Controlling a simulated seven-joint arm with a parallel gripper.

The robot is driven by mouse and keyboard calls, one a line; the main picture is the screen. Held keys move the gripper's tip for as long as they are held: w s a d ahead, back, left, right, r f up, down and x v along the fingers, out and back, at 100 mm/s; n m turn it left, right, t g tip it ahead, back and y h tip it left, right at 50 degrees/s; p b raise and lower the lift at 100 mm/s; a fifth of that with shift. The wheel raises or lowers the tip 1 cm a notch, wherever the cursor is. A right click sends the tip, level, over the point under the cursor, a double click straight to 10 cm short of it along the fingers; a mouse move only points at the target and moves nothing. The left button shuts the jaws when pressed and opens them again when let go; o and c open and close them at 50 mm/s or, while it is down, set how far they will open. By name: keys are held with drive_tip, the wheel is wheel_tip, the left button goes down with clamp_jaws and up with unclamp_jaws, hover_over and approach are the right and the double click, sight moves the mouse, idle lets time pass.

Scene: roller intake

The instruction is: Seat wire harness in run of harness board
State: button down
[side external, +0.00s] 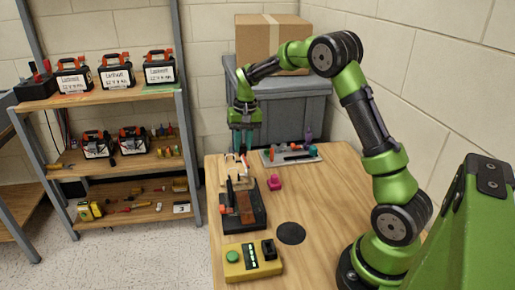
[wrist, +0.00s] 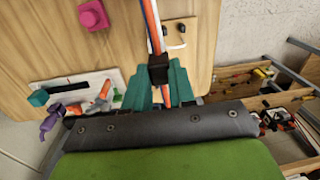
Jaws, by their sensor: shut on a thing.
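A wire harness of orange, white and blue wires (wrist: 152,28) with a black sleeve or clip runs up the middle of the wrist view. My gripper (side external: 243,148) is shut on it, the teal fingers (wrist: 160,88) on either side of the wires just below the black part. In the side view the gripper points down above the far left of the table, and the held harness is too small to make out clearly. A pale board with dark pegs (wrist: 181,33), seemingly the harness board, lies beside the harness in the wrist view. Whether they touch is unclear.
A black device with a brown strip (side external: 240,208) and a yellow box (side external: 252,260) stand along the table's left edge. A pink block (side external: 275,183) and a grey tray of tools (side external: 290,155) lie to the right. The table's right half is mostly clear.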

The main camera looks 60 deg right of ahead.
drive_tip(key=w+h, duration=0.1)
drive_tip(key=w, duration=0.5)
drive_tip(key=shift+m+g, duration=0.4)
drive_tip(key=shift+s+d+f, duration=0.1)
drive_tip(key=shift+d+f, duration=0.1)
drive_tip(key=shift+f, duration=1.05)
drive_tip(key=shift+s+d+f, duration=0.1)
drive_tip(key=shift+d+f, duration=0.1)
drive_tip(key=shift+f, duration=1.05)
drive_tip(key=shift+f, duration=0.4)
drive_tip(key=shift+f, duration=1.15)
drive_tip(key=c, duration=1.3)
unclamp_jaws()
drive_tip(key=shift+o, duration=0.2)
